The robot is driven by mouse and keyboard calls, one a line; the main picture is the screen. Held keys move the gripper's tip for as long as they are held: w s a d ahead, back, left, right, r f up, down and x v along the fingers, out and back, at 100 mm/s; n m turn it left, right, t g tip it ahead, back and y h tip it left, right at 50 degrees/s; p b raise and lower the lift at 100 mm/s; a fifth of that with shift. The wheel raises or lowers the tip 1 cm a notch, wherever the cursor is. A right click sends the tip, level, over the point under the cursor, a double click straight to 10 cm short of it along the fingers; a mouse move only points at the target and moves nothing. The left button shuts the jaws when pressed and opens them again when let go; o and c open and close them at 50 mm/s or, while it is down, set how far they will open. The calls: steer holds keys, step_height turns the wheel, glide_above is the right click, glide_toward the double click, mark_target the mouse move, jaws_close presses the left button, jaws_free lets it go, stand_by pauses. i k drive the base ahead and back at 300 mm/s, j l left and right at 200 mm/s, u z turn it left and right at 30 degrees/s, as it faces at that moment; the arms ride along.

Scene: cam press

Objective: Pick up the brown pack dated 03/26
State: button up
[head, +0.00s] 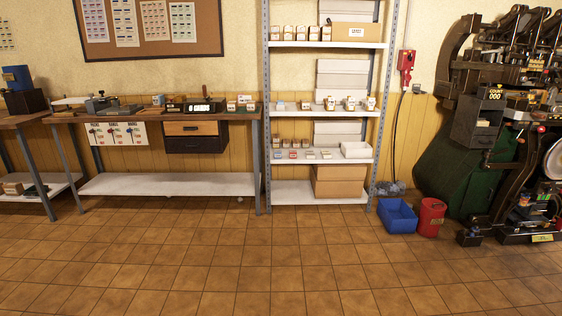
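I cannot make out which item is the brown pack dated 03/26; no date is readable from here. Small tan and white packs (288,33) stand in a row on the upper shelf of the metal rack (265,120). More small packs (310,155) with coloured fronts sit on a lower shelf. A few small packs (245,100) stand at the right end of the workbench (170,185). My gripper is not in view.
The tiled floor (230,260) in front is clear. A blue bin (397,216) and a red bin (431,217) stand right of the rack. A large dark machine (485,130) fills the right side. Cartons (340,182) sit low on the rack.

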mark_target(251, 104)
steer(key=i, duration=1.9)
steer(key=i+u, duration=0.15)
steer(key=i, duration=0.3)
steer(key=i+l+u, duration=0.15)
steer(key=i, duration=0.35)
steer(key=i+l+u, duration=0.1)
steer(key=i, duration=0.35)
steer(key=i+l+u, duration=0.15)
steer(key=i, duration=0.3)
steer(key=l, duration=0.1)
